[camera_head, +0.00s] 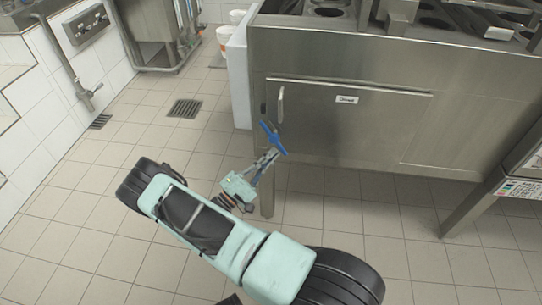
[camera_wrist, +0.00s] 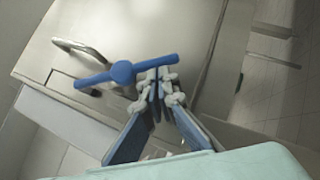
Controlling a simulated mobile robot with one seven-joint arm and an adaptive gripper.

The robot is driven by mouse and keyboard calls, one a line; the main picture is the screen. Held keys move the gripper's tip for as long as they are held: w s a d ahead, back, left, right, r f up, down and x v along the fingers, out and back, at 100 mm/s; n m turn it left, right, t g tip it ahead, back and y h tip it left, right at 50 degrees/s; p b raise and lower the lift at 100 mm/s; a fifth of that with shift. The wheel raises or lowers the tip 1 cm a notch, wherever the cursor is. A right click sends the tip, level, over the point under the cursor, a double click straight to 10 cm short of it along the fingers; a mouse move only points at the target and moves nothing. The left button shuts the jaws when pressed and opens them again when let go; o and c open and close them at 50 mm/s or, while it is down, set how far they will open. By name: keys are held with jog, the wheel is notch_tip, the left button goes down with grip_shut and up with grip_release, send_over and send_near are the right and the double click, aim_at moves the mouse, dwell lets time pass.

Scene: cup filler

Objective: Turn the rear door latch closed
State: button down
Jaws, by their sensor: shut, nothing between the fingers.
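The blue rear door latch (camera_head: 272,138) is a bar with a round hub, near the lower left corner of the steel cabinet's front. In the wrist view the latch (camera_wrist: 123,73) lies across the picture, its right end slightly higher. My gripper (camera_head: 268,157) is just below the latch. In the wrist view my gripper (camera_wrist: 157,77) is shut and empty, its tips at the right half of the bar. I cannot tell whether they touch it. The steel door (camera_head: 350,125) has an upright handle (camera_head: 281,104) at its left edge and looks flush with the cabinet.
The cabinet (camera_head: 330,55) stands on legs, with round openings on top. White buckets (camera_head: 226,38) stand behind its left side. A second steel unit (camera_head: 500,190) is at the right. The tiled floor (camera_head: 90,200) at the left is clear, with drain grates (camera_head: 184,108).

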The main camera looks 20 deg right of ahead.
jog(key=shift+s+d, duration=0.35)
jog(key=shift+d, duration=0.1)
dwell(0.5)
jog(key=shift+s+d, duration=0.1)
jog(key=shift+d, duration=0.05)
jog(key=shift+n+t+h, duration=0.3)
jog(key=shift+n+t, duration=0.4)
jog(key=shift+n, duration=0.2)
jog(key=shift+s+d+r+p, duration=0.35)
jog(key=shift+s+d+r, duration=0.25)
jog(key=shift+d, duration=0.2)
jog(key=shift+s+d+r+p, duration=0.3)
jog(key=shift+s+d+r, duration=0.2)
jog(key=shift+d, duration=0.3)
jog(key=shift+r, duration=0.15)
jog(key=s+a+f+b, duration=0.1)
jog(key=s+a+f, duration=0.1)
jog(key=f, duration=0.3)
jog(key=s+a+f+b, duration=0.1)
jog(key=s+a+f, duration=0.1)
jog(key=f, duration=0.4)
jog(key=shift+s+a, duration=0.25)
jog(key=shift+s, duration=0.5)
